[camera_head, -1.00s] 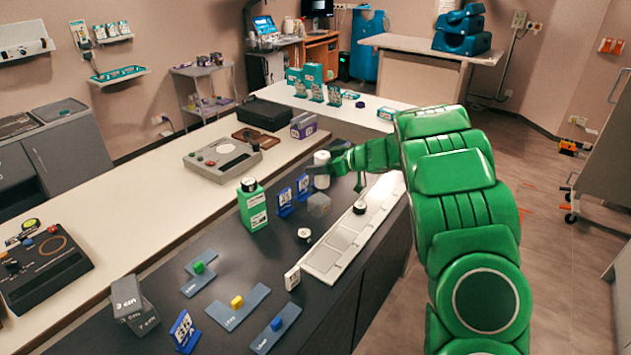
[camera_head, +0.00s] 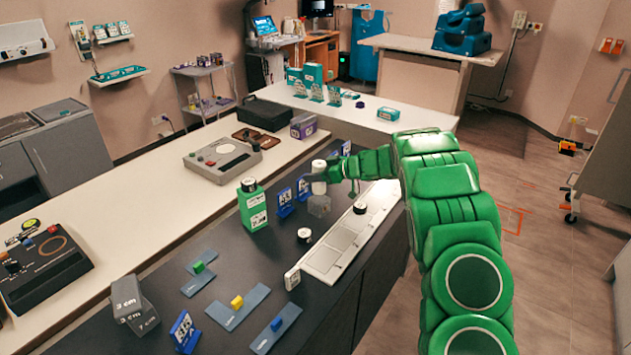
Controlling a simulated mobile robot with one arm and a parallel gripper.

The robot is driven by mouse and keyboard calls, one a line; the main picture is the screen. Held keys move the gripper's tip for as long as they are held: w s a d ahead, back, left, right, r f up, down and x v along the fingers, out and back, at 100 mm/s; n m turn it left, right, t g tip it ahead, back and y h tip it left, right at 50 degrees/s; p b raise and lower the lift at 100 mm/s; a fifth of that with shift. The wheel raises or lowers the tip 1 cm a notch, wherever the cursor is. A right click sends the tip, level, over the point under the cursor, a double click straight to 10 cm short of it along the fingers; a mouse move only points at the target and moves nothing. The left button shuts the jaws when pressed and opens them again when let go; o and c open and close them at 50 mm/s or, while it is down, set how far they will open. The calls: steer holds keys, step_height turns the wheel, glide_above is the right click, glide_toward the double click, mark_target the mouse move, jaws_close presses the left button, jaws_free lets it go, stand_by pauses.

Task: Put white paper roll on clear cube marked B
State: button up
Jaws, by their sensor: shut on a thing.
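The white paper roll (camera_head: 318,187) is upright at the far end of the dark counter. My gripper (camera_head: 322,177) is shut on it, reaching in from the right. A clear cube (camera_head: 319,205) stands directly below the roll. I cannot tell whether the roll touches the cube's top, and no letter on the cube is readable. Blue label stands (camera_head: 285,200) are just left of the cube; another (camera_head: 303,188) is partly beside the roll.
A green bottle (camera_head: 252,205) stands left of the cube. Another round item (camera_head: 304,236) is nearer. Blue plates with coloured blocks (camera_head: 237,303) lie in front.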

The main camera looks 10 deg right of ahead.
steer(key=shift+f, duration=1.45)
steer(key=shift+f, duration=0.1)
steer(key=o, duration=1.1)
steer(key=shift+s+d+r, duration=0.1)
steer(key=shift+r, duration=0.1)
steer(key=v, duration=1.1)
steer(key=shift+s+d+r, duration=0.1)
steer(key=shift+s+d, duration=0.1)
steer(key=shift+d, duration=0.1)
